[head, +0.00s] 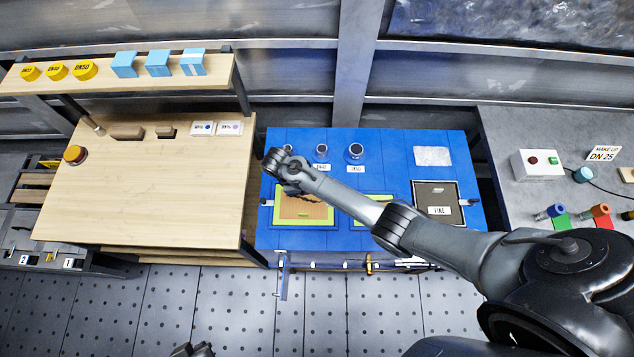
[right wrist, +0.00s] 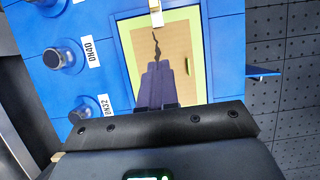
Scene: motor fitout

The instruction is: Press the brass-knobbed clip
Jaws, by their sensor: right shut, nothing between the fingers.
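A pale clip with a brass-coloured part (right wrist: 155,12) sits at the top edge of a green-framed tan panel (right wrist: 192,60) in the right wrist view. In the head view my forearm seems to cover that side of the panel (head: 303,222). My right gripper (right wrist: 158,68) is shut and empty over the panel, its fingertips a little short of the clip in the picture; I cannot tell whether they touch anything. A dark piece at the bottom edge may be my left gripper (head: 190,350).
The panel lies in a blue bench (head: 385,150) with capped jars (head: 355,151) behind it and a dark "FINE" panel (head: 437,197) to the right. A wooden bench (head: 150,190) stands left. A grey bench (head: 500,130) with a button box (head: 540,164) stands right.

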